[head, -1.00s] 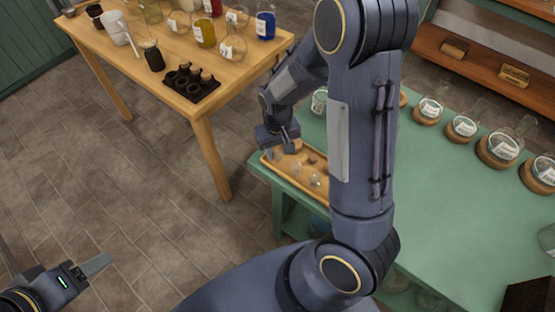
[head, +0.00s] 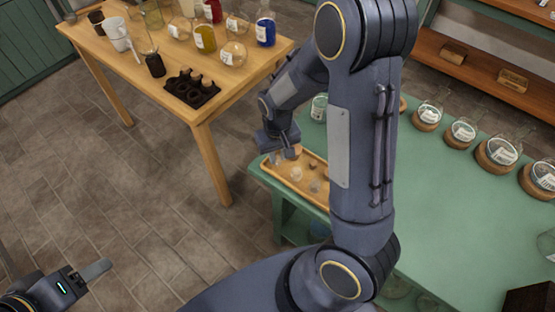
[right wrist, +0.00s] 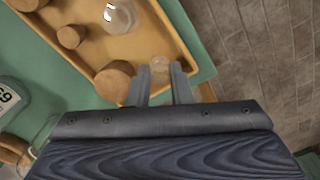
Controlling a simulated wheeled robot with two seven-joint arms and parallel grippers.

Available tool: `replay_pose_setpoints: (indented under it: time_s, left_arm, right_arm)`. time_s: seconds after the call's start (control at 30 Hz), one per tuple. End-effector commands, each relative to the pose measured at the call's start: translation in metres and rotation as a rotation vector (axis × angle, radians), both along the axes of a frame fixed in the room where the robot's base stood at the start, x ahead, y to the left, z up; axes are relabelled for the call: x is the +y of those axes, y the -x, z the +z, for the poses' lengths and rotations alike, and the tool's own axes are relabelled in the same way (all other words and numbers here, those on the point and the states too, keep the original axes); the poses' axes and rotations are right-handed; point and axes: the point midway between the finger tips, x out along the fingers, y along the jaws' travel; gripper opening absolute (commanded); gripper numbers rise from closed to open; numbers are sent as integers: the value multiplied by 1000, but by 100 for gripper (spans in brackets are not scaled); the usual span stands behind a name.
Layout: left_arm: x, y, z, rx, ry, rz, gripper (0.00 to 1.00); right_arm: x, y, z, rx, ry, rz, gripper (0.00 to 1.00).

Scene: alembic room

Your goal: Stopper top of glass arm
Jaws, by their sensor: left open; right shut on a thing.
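My right gripper (right wrist: 160,82) reaches down over the wooden tray (right wrist: 172,30) at the near left end of the green table. Its fingers are shut on a small, pale, translucent stopper (right wrist: 160,65), low over the tray. In the head view this gripper (head: 286,156) is small and the held stopper is hard to make out. Beside the fingers lie cork stoppers, a large one (right wrist: 115,80) and a smaller one (right wrist: 70,37), and a clear glass piece (right wrist: 118,15). My left gripper (head: 88,277) is open and empty over the floor at lower left. I cannot pick out a glass arm.
Round glass vessels on cork rings (head: 495,155) line the far side of the green table (head: 450,220). A wooden table (head: 215,95) at upper left carries bottles, flasks and a dark rack (head: 191,88). My right arm hides part of the green table. Stone floor lies between the tables.

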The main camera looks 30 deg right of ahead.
Motion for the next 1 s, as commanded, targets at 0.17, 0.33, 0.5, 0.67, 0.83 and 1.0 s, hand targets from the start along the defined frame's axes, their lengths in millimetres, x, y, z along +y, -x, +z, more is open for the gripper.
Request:
replay_pose_setpoints:
  time_s: [0.17,0.33,0.5,0.67,0.83,1.0]
  left_arm:
    - [0,0,8,0,0,0,57]
    - [0,0,14,0,0,0,57]
    - [0,0,19,0,0,0,57]
    - [0,0,23,0,0,0,57]
    - [0,0,22,0,0,0,57]
    - [0,0,22,0,0,0,57]
  right_arm:
    - [0,0,10,0,0,0,1]
    - [0,0,16,0,0,1,1]
    - [0,0,23,-1,0,0,1]
    - [0,0,28,-1,0,0,1]
    - [0,0,27,-1,0,0,1]
    - [4,-5,31,-3,-1,11,1]
